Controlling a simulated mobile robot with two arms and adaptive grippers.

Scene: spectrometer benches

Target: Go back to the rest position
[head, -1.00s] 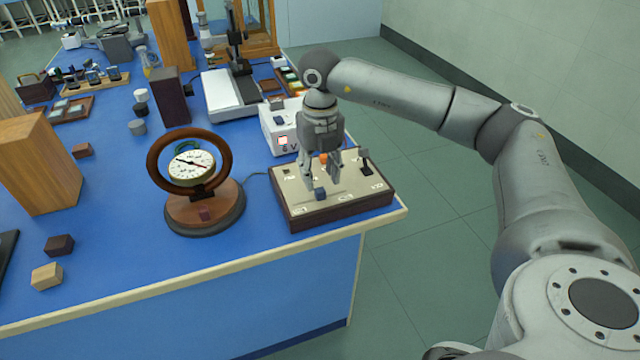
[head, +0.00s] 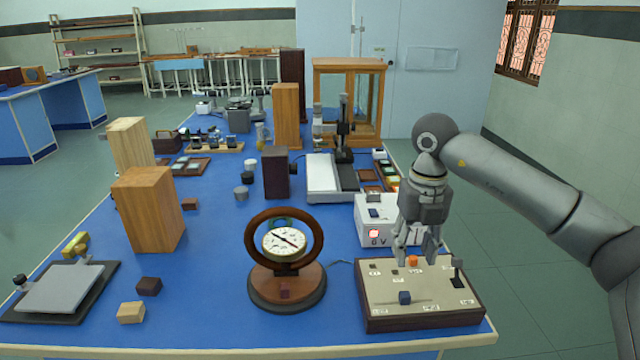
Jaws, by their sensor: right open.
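My right gripper (head: 416,252) points down over the back of the control board (head: 420,316), a cream-topped panel in a dark wooden frame at the front right of the bench. Its fingers are apart with nothing between them. An orange knob (head: 413,261) and a dark blue block-shaped knob (head: 404,298) show on the board, and a dark lever (head: 457,272) stands at its right. I cannot tell whether the fingertips touch the board. My left gripper is not in view.
A round dial instrument in a brown ring (head: 285,243) stands left of the board. A white 6 V supply box (head: 374,222) stands just behind it. Wooden blocks (head: 149,212) and a grey plate stand (head: 62,289) are at the left. Floor is free right of the bench.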

